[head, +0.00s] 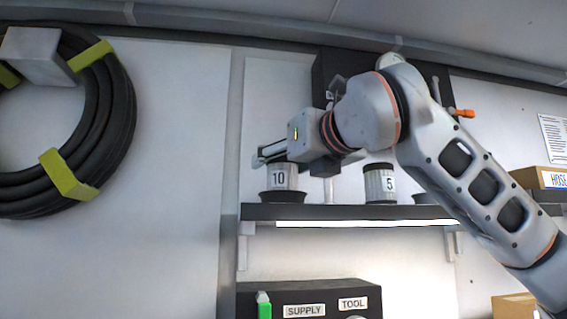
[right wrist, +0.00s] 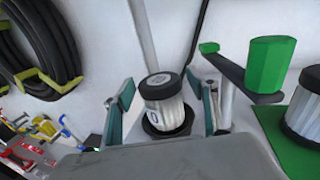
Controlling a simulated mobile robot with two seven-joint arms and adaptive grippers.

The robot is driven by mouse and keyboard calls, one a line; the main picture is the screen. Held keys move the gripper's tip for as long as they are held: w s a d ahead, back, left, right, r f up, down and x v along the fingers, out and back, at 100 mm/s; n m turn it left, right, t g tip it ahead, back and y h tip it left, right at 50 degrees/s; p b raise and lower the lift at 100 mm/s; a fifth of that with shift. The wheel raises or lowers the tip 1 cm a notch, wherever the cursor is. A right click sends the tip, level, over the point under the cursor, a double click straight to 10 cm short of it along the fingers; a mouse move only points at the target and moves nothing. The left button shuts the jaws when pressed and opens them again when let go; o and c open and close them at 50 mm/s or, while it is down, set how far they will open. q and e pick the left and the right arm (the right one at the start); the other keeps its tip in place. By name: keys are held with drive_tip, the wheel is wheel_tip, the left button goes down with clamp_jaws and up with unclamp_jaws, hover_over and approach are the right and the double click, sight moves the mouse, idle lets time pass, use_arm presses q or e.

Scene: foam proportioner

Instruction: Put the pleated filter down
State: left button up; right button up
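A pleated filter with a "10" label (head: 279,179) stands upright in a black round cup (head: 283,197) at the left end of the wall shelf. In the right wrist view this filter (right wrist: 165,103) has a black cap and sits in the cup (right wrist: 153,130). My right gripper (head: 268,154) is at the top of it. The fingers (right wrist: 164,108) are spread on either side of the filter, with visible gaps between them and its body. The gripper hides the filter's top in the head view. My left gripper is in neither view.
A second filter labelled "5" (head: 379,184) stands farther right on the shelf (head: 330,212). In the right wrist view, a green knob on a dark arm (right wrist: 268,68) is close to the right finger. A coiled black hose (head: 110,110) hangs left.

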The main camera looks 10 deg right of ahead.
drive_tip(key=shift+r, duration=0.15)
drive_tip(key=shift+s+d, duration=0.1)
drive_tip(key=shift+s, duration=0.15)
drive_tip(key=b+v, duration=0.3)
drive_tip(key=v, duration=0.8)
drive_tip(key=shift+s, duration=0.25)
